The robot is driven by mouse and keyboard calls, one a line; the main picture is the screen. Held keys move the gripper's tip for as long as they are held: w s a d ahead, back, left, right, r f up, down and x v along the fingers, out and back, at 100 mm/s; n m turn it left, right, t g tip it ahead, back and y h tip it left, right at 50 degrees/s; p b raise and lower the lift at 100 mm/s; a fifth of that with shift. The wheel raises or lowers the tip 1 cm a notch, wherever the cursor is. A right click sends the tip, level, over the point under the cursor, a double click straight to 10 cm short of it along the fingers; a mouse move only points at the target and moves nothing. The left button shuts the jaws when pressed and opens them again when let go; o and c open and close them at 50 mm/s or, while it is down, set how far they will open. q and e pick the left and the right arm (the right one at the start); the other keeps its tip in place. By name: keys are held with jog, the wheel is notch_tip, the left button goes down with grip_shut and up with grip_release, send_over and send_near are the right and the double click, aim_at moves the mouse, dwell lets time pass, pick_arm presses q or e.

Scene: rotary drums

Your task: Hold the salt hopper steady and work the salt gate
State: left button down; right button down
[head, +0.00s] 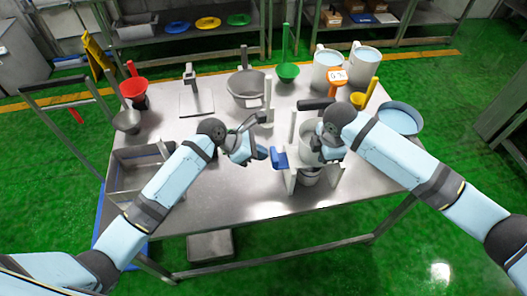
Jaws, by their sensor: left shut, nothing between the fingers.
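The salt hopper (308,140) is a pale round vessel in a white stand (290,181) at the table's front right. A blue piece, apparently the gate's handle (279,158), sticks out from its left side. A grey pot (310,177) shows low between the stand's legs. My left gripper (263,153) is shut and empty, just left of the blue piece with a small gap. My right gripper (326,148) is at the hopper's right side, seemingly against it. My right arm hides part of the hopper, and the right fingers' state is unclear.
A steel pot (247,91) and an upright pale-handled tool (267,112) stand behind my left gripper. A divided metal tray (137,172) is at left. The front middle of the table is clear.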

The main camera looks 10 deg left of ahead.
pick_arm(q)
jog(key=a+f+v, duration=0.1)
jog(key=v, duration=1)
jog(key=shift+s+a+f, duration=0.15)
jog(key=shift+s+a, duration=0.05)
jog(key=shift+s, duration=0.1)
jog(key=c, duration=1.7)
grip_release()
jog(key=shift+a+r, duration=0.2)
jog(key=shift+r, duration=0.05)
jog(key=o, duration=0.4)
jog(key=shift+d+r, duration=0.15)
jog(key=shift+o, duration=1.3)
jog(key=w+d+r+m+g+y, duration=0.1)
jog(key=w+d+m+g+y, duration=0.1)
jog(key=d+m, duration=0.5)
jog(key=shift+d+m+g, duration=0.3)
jog(key=shift+d+m, duration=0.1)
jog(key=shift+d, duration=0.2)
jog(key=r+m+y, duration=0.2)
jog(key=m+y, duration=0.5)
jog(key=m, duration=0.3)
send_over(275, 154)
jog(key=shift+g, duration=0.3)
notch_tip(275, 154, down, 12)
jog(key=shift+f, duration=0.1)
jog(key=shift+c, duration=0.4)
